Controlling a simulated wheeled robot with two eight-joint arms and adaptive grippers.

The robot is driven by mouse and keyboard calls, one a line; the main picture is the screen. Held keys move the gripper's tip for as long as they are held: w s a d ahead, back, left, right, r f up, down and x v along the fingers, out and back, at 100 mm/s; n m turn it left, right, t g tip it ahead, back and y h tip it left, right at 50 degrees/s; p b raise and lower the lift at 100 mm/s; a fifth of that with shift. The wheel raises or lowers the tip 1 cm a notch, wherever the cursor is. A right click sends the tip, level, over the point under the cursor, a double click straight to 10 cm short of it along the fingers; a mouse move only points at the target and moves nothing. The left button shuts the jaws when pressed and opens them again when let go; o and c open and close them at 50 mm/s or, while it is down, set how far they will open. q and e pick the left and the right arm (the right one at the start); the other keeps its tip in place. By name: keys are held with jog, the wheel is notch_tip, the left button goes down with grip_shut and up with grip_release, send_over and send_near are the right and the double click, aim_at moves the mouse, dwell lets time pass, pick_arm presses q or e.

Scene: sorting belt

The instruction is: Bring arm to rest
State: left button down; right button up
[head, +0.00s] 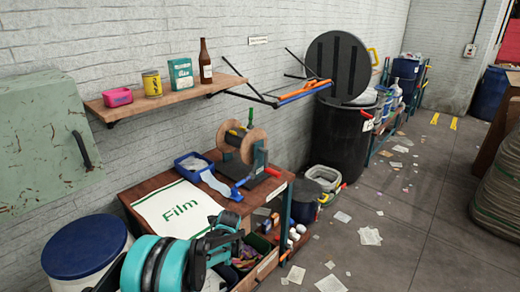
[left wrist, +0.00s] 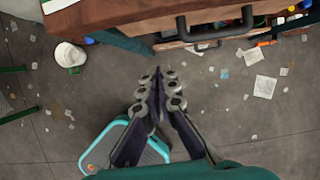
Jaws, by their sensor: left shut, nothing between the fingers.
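My left arm, teal and black, comes in at the lower left of the head view, in front of the workbench (head: 133,193). My left gripper (left wrist: 160,84) shows in the left wrist view with its dark fingers together and nothing between them. It points toward the bench front with a dark drawer handle (left wrist: 215,24), above the grey floor. In the head view the hand is partly hidden by the arm's own links. My right arm and gripper are not in view.
The bench bears a Film sheet (head: 180,208), a blue tray (head: 178,161) and a spool stand (head: 262,160). A blue-lidded drum (head: 85,246) stands left of it. A wall shelf (head: 170,98) and black bin (head: 338,135) are behind. Paper scraps litter open floor at right.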

pick_arm(q)
jog(key=s+d+r+n+t+h, duration=0.1)
jog(key=s+r+n+t+h, duration=0.1)
jog(key=s+r+n, duration=1.2)
jog(key=s+d+r+n+t, duration=0.1)
jog(key=s+r+n, duration=0.1)
jog(key=s+n, duration=0.3)
jog(key=s+d+r+n+t+h, duration=0.1)
jog(key=s+n, duration=0.5)
jog(key=s, duration=0.5)
jog(key=shift+s+r, duration=0.25)
jog(key=shift+r, duration=0.1)
